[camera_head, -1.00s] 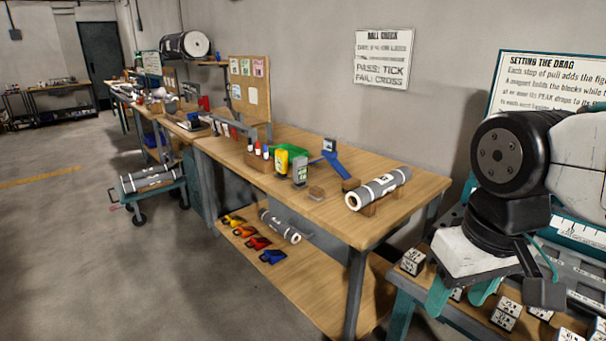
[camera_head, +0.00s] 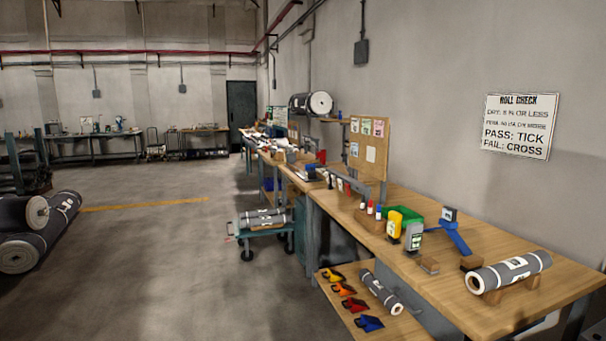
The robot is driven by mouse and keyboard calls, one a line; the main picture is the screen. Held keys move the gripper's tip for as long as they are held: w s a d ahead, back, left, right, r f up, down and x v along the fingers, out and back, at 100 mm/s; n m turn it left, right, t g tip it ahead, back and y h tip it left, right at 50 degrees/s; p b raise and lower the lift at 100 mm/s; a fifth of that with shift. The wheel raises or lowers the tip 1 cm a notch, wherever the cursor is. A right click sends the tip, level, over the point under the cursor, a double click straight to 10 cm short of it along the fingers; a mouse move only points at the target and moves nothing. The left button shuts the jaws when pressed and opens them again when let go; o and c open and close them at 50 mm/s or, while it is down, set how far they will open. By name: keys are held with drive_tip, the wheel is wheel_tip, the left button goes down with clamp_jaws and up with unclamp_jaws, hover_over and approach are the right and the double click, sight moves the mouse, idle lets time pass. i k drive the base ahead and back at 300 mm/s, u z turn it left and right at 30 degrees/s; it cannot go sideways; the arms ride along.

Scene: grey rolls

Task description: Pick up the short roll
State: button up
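A grey roll (camera_head: 495,280) with a white label lies across wooden cradle blocks at the right end of the bench. A smaller-looking grey roll (camera_head: 379,290) with white bands lies on the low shelf below the bench. One or more grey rolls (camera_head: 262,219) lie on a green cart farther back. Large grey rolls (camera_head: 45,237) lie at the left, and another large roll (camera_head: 311,104) sits on a wall rack. I cannot tell for certain which is the short roll. My gripper is not in view, and no roll is seen held.
The wooden bench (camera_head: 540,297) runs along the right wall, with meters, bottles, a green tray and a blue tool on it. Several coloured clamp-like tools lie on the low shelf (camera_head: 392,325). The green cart (camera_head: 270,231) stands beside the bench. The floor (camera_head: 180,270) in the middle is open.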

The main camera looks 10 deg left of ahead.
sight(278, 211)
drive_tip(key=u, duration=0.1)
drive_tip(key=i, duration=0.3)
drive_tip(key=u, duration=0.7)
drive_tip(key=i, duration=1.9)
drive_tip(key=u, duration=0.8)
drive_tip(key=i, duration=2.05)
drive_tip(key=z, duration=0.2)
drive_tip(key=i, duration=2.05)
drive_tip(key=z, duration=1)
drive_tip(key=i, duration=1.6)
drive_tip(key=z, duration=0.5)
